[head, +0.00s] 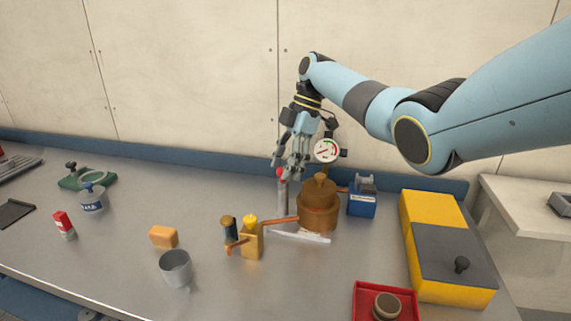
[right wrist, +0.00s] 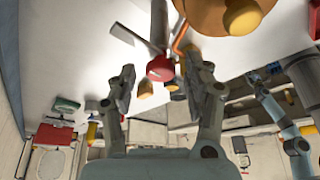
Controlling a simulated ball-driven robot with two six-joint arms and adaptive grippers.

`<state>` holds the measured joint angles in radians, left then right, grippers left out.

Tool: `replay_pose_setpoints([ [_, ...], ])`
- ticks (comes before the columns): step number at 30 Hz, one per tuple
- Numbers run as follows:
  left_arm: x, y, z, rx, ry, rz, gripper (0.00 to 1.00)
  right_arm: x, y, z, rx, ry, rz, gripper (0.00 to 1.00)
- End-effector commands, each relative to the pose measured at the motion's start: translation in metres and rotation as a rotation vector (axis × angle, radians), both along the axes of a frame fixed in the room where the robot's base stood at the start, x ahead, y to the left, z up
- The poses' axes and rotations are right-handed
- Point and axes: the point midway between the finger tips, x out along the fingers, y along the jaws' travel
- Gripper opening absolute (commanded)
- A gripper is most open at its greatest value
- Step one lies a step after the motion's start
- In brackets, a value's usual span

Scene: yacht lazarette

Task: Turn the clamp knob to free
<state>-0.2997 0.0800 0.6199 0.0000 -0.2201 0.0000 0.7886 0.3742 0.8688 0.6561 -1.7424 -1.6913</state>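No part is clearly marked as the clamp knob. A brown round housing (head: 319,212) with a small knob on top (head: 320,180) stands mid-table; it is partly visible in the right wrist view (right wrist: 208,14), with a yellowish knob (right wrist: 243,16). A grey post with a red cap (head: 282,174) stands left of it. My right gripper (head: 290,165) is open above the red cap. In the right wrist view the red cap (right wrist: 160,68) appears between its spread fingers (right wrist: 158,82); contact is not visible. A light blue arm (right wrist: 272,108), probably my left, shows there; its gripper is unclear.
A gauge (head: 327,150) stands close behind my right gripper. A yellow block (head: 251,243) with a copper-coloured pipe, a blue box (head: 362,203), a yellow-and-grey box (head: 450,262) and a grey cup (head: 176,268) surround the housing.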

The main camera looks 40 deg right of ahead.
Motion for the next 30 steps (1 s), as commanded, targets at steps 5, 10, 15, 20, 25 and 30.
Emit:
replay_pose_setpoints([
  [5, 0.000, 0.000, 0.000, 0.000, 0.000, 0.000, 0.40, 0.000, 0.000, 0.000, 0.000, 0.000, -0.001, 0.53],
  [10, -0.001, 0.000, 0.000, 0.000, 0.001, 0.000, 0.40, 0.000, -0.002, 0.004, -0.001, 0.000, -0.001, 0.53],
  [15, -0.001, 0.000, 0.000, 0.000, 0.001, 0.000, 0.40, 0.000, -0.013, 0.030, -0.001, -0.002, 0.000, 0.53],
  [20, 0.000, 0.000, 0.000, 0.000, 0.000, 0.000, 0.40, -0.001, -0.027, 0.064, -0.001, -0.002, -0.002, 0.53],
  [25, 0.000, 0.000, 0.000, 0.000, 0.000, 0.000, 0.40, -0.002, -0.039, 0.094, -0.001, -0.002, -0.001, 0.53],
  [30, 0.000, 0.000, 0.000, 0.000, 0.000, 0.000, 0.40, -0.003, -0.045, 0.108, 0.000, 0.000, 0.000, 0.53],
])
